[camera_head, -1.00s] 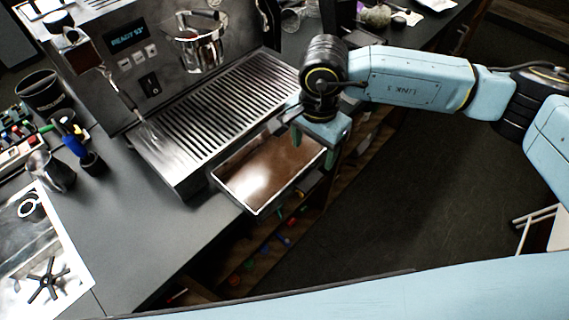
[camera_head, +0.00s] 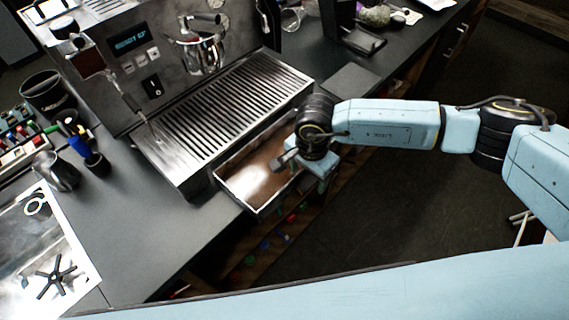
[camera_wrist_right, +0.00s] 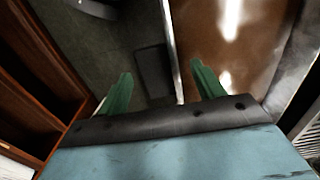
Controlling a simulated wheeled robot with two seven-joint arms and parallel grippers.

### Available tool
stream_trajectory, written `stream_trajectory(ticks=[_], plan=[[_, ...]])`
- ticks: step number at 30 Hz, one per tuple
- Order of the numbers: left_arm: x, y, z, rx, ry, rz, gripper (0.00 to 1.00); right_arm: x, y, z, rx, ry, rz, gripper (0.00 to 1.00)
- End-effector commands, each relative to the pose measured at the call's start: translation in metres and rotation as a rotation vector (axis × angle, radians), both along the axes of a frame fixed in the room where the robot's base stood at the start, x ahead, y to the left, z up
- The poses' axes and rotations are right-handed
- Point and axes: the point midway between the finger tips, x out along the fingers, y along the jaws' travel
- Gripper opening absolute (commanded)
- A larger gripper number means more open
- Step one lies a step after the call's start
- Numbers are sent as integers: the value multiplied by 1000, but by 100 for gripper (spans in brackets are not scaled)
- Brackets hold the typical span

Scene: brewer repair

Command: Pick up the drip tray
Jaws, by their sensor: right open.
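The drip tray (camera_head: 247,183) is a shallow metal-rimmed tray with a shiny brown inside. It juts out from under the slatted grate of the espresso machine (camera_head: 225,105), over the counter's front edge. My right gripper (camera_head: 312,180) is at the tray's right end, pointing down. In the right wrist view, its two green fingers (camera_wrist_right: 160,92) are apart, with the tray's rim between them and the brown inside (camera_wrist_right: 225,45) under one finger. I cannot tell whether the fingers touch the rim. Part of the tray's right end is hidden behind my wrist. My left gripper is not in view.
A black cup (camera_head: 43,92), a metal pitcher (camera_head: 62,171) and a cup of tools (camera_head: 95,163) stand on the counter at the left. A white-edged panel (camera_head: 75,265) lies in front of them. Shelves with small coloured items are below the counter.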

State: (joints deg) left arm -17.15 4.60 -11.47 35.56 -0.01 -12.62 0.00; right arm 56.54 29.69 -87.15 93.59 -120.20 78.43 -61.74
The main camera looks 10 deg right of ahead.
Motion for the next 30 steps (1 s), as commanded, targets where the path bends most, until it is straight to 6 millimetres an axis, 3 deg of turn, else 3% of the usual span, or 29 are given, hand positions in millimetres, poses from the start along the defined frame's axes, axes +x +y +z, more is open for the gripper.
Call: stream_trajectory(ticks=[2, 16, 25, 30], plan=[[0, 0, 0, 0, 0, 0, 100, 0, 0, 0, 0, 0, 0, 62], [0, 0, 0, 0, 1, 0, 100, 0, 0, 1, 0, 0, -1, 0], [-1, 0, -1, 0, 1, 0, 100, 1, 0, 6, 3, -3, -1, 0], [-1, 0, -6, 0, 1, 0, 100, 2, 0, 33, 3, -5, 1, 0]])
